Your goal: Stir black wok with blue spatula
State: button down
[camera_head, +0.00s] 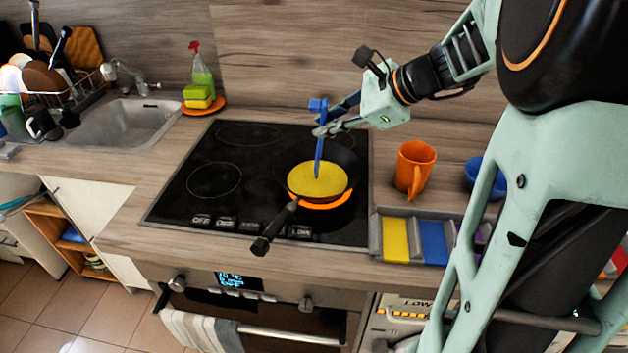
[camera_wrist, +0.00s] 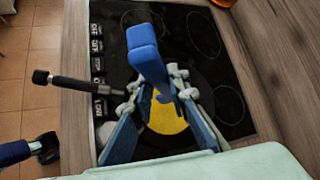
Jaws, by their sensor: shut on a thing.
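The black wok (camera_head: 347,162) sits on the front right burner of the stove, its handle (camera_head: 274,228) pointing toward the front edge. Yellow contents (camera_head: 318,180) cover its bottom. The blue spatula (camera_head: 319,150) is upright, its lower end down in the wok at the yellow contents. My gripper (camera_head: 322,131) is shut on the spatula above the wok. In the wrist view the spatula (camera_wrist: 147,50) stands between the fingers of my gripper (camera_wrist: 163,90), with the yellow contents (camera_wrist: 167,120) behind it. The spatula's lower tip is hidden in the wrist view.
An orange mug (camera_head: 414,170) and a blue bowl (camera_head: 486,178) stand right of the stove (camera_head: 215,178). A grey divided tray (camera_head: 376,237) lies in front of them. The stove's left side is clear.

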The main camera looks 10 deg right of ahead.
aim_at(326, 107)
jog(key=shift+s+a+r+p, duration=0.15)
jog(key=shift+s+r+p, duration=0.35)
jog(key=shift+r, duration=0.3)
jog(key=shift+s+a+r+p, duration=0.1)
jog(key=shift+s+r+p, duration=0.15)
jog(key=shift+r+p, duration=0.45)
jog(key=shift+s+a+r+p, duration=0.15)
jog(key=shift+s+r+p, duration=0.25)
jog(key=shift+r, duration=0.55)
notch_tip(326, 107, up, 5)
jog(key=p, duration=0.4)
jog(key=shift+w, duration=0.1)
